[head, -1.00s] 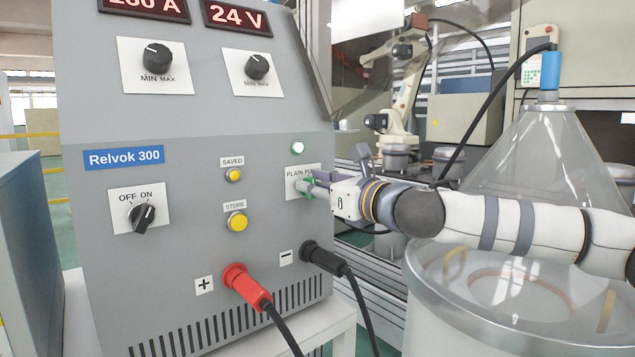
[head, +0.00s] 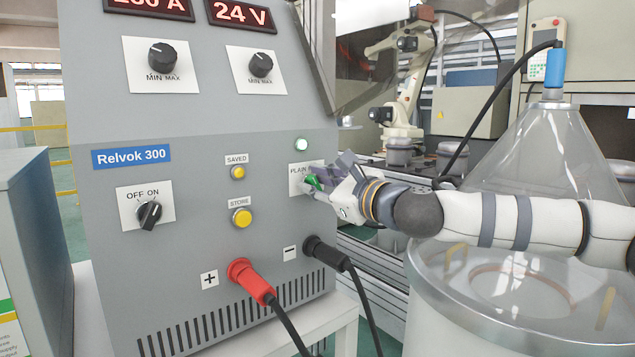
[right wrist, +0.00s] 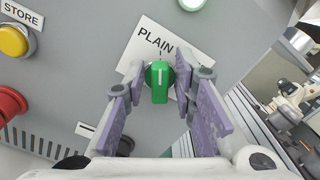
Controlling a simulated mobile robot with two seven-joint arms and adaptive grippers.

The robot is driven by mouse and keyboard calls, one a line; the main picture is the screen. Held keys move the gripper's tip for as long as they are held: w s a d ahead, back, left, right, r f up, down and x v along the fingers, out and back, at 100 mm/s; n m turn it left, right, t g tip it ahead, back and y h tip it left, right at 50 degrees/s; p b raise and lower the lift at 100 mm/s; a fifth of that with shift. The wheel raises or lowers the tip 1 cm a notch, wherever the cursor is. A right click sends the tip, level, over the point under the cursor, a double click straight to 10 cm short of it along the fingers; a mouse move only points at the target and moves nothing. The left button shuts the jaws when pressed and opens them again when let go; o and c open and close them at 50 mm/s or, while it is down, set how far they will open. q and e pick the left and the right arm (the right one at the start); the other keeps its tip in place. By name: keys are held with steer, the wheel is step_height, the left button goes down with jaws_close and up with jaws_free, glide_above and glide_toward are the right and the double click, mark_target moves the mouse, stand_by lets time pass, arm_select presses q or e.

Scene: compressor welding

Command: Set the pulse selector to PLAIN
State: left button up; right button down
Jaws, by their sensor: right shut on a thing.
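The pulse selector is a green knob (right wrist: 159,82) on a white label plate (right wrist: 130,55) on the front of the grey welding power source (head: 200,175). In the right wrist view its white line points up, toward the word PLAIN; the rest of the lettering is hidden by a finger. The knob (head: 313,183) shows partly in the head view, at the panel's right side. My right gripper (right wrist: 157,92) is shut on the knob, with a purple-grey finger on either side, and looks rolled relative to the panel. My left gripper is out of view.
Below the knob are the red plug (head: 250,280) and black plug (head: 325,253) with hanging cables. Yellow SAVED (head: 238,172) and STORE (head: 241,217) buttons sit left. A white lamp (head: 302,144) is above. A clear cone (head: 545,150) over a drum stands right.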

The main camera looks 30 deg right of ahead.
steer(key=shift+f, duration=0.1)
steer(key=c, duration=1.6)
jaws_free()
steer(key=shift+s, duration=0.1)
steer(key=s, duration=1.1)
steer(key=shift+s+d, duration=0.4)
steer(key=shift+d, duration=0.05)
